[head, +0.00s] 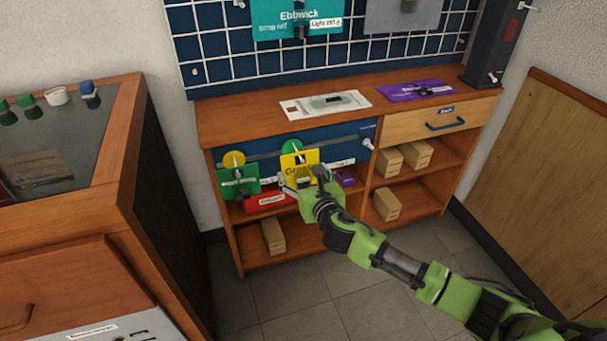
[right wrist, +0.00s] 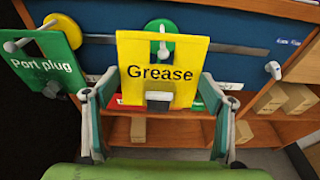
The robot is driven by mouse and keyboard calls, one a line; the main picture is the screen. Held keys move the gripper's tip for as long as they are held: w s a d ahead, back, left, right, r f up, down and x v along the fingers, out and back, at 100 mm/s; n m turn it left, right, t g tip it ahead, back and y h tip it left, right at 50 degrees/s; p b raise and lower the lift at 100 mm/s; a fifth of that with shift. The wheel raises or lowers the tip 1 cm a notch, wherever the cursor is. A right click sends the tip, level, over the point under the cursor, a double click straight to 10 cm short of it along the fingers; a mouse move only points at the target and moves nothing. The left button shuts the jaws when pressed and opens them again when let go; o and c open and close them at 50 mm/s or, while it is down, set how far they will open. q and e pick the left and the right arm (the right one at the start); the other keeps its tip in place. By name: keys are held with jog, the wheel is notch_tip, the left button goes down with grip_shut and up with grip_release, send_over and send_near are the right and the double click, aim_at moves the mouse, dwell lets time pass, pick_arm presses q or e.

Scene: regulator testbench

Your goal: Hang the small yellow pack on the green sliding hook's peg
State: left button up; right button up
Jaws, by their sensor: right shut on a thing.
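The small yellow pack (head: 299,170), lettered Grease, is upright in front of the low blue panel; it fills the middle of the right wrist view (right wrist: 140,72). My right gripper (head: 304,185) is shut on its lower part, a finger at each side. The green sliding hook's round disc (head: 291,146) is right behind the pack's top edge, and it also shows in the right wrist view (right wrist: 160,24). A grey peg (right wrist: 163,47) shows at the slot in the pack's top. I cannot tell whether it passes through. My left gripper is not in view.
Left of it, a green Port plug pack (head: 238,180) hangs under a yellow round hook (head: 233,159) on the same grey rail (right wrist: 230,49). A red pack (head: 268,200) and a purple pack (head: 346,179) lie below on the shelf. A white knob (head: 368,144) is at right.

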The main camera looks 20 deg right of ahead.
jog(key=o, duration=1.2)
jog(key=shift+s, duration=0.1)
jog(key=v, duration=1.2)
